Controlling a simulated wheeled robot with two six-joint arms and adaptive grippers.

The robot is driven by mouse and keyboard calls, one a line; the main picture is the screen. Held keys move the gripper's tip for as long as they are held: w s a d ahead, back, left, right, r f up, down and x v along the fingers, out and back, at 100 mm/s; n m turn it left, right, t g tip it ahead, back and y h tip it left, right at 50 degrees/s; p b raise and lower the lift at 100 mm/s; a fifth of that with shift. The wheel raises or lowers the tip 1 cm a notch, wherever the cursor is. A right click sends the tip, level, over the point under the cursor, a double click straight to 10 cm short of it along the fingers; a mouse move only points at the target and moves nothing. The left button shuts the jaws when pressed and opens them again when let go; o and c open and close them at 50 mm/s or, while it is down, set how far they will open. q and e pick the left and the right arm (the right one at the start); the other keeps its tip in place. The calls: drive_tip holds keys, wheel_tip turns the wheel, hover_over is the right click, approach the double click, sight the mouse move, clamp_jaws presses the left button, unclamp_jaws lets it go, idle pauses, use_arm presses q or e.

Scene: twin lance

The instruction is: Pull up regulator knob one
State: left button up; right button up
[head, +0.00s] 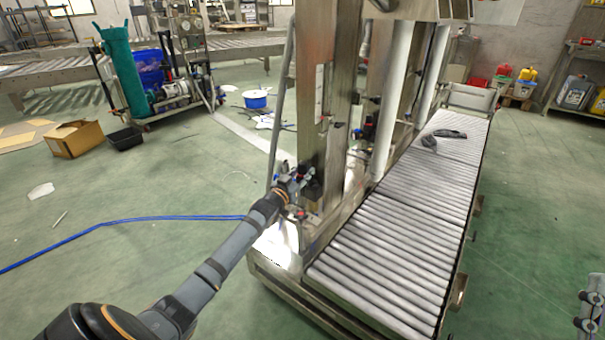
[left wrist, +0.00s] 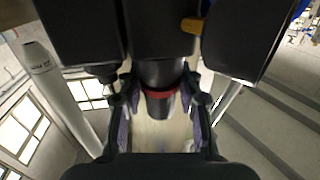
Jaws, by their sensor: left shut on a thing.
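My left gripper (head: 298,180) reaches in from the left to the metal frame at the head of the roller conveyor. In the left wrist view its two fingers (left wrist: 160,128) are shut on a dark round knob (left wrist: 160,80) with a red ring, one finger on each side. I take this to be regulator knob one; no label shows. In the head view the knob is hidden or too small to make out at the gripper. A part that looks like my right gripper (head: 588,312) shows at the bottom right edge, cut off, far from the knob.
The steel frame (head: 325,110) rises just beyond my left gripper. The roller conveyor (head: 400,230) runs to the right, with a dark object (head: 440,137) on it. A blue hose (head: 130,222) runs to the frame. A cardboard box (head: 76,139) lies left on open green floor.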

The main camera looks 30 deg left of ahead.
use_arm(q)
clamp_jaws()
use_arm(e)
drive_tip(key=shift+w, duration=0.1)
use_arm(q)
drive_tip(key=shift+r+p, duration=0.3)
drive_tip(key=shift+p, duration=0.25)
drive_tip(key=shift+r+p, duration=0.25)
drive_tip(key=shift+p, duration=0.15)
use_arm(e)
drive_tip(key=w+f+g, duration=0.2)
drive_tip(key=f+g, duration=0.1)
drive_tip(key=f, duration=0.5)
drive_tip(key=w+f+m+g+h, duration=0.1)
drive_tip(key=f+g, duration=0.3)
drive_tip(key=f, duration=0.3)
drive_tip(key=shift+w+f+g, duration=0.3)
drive_tip(key=shift+w+f, duration=0.1)
drive_tip(key=shift+d, duration=0.1)
